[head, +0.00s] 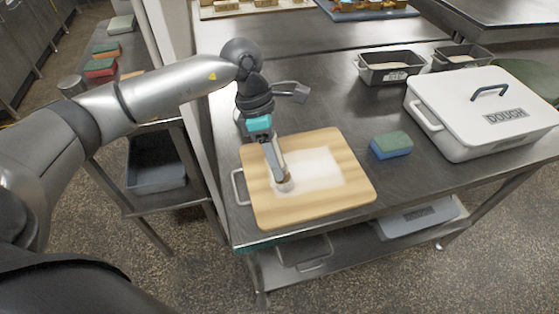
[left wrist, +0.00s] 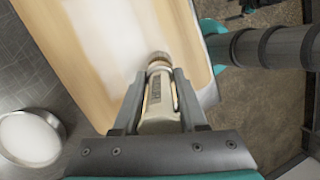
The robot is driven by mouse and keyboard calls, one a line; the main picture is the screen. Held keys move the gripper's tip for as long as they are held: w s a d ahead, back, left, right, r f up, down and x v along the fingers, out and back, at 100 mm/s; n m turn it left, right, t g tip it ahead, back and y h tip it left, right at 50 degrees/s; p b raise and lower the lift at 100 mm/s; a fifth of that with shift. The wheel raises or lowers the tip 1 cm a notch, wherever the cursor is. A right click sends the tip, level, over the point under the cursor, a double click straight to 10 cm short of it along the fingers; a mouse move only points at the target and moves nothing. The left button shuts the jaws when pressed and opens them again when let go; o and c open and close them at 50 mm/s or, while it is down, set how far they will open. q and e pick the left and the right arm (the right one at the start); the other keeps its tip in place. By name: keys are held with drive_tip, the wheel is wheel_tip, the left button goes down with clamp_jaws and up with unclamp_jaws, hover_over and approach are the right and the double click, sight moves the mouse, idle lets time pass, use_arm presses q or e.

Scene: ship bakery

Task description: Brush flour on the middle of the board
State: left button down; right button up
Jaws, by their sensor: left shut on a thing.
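A light wooden board (head: 352,197) lies on the steel table with a white floury patch (head: 315,165) over its middle. My left gripper (head: 279,172) is above the left part of the board. It is shut on a pale brush (head: 286,186), whose end is down at the left side of the white patch; I cannot tell if it touches. In the left wrist view the brush (left wrist: 160,95) sits between the two fingers, with dark lettering on its handle. The board (left wrist: 75,60) and white patch (left wrist: 110,35) show there too. My right gripper is not in view.
A blue and green sponge (head: 391,146) lies right of the board. A white box marked DOUGH (head: 470,125) and dark bins (head: 389,75) stand further right and behind. A round white dish (left wrist: 30,137) shows in the left wrist view. The board lies near the table's front edge.

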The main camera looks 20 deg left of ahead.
sight(279, 152)
use_arm(q)
wheel_tip(279, 152, up, 2)
drive_tip(key=shift+r+p, duration=0.1)
drive_tip(key=shift+p, duration=0.2)
drive_tip(key=shift+w+d+r+p, duration=0.2)
drive_tip(key=shift+r+p, duration=0.25)
drive_tip(key=shift+r, duration=0.25)
drive_tip(key=shift+r+p, duration=1.3)
drive_tip(key=shift+r, duration=0.85)
drive_tip(key=shift+a, duration=0.1)
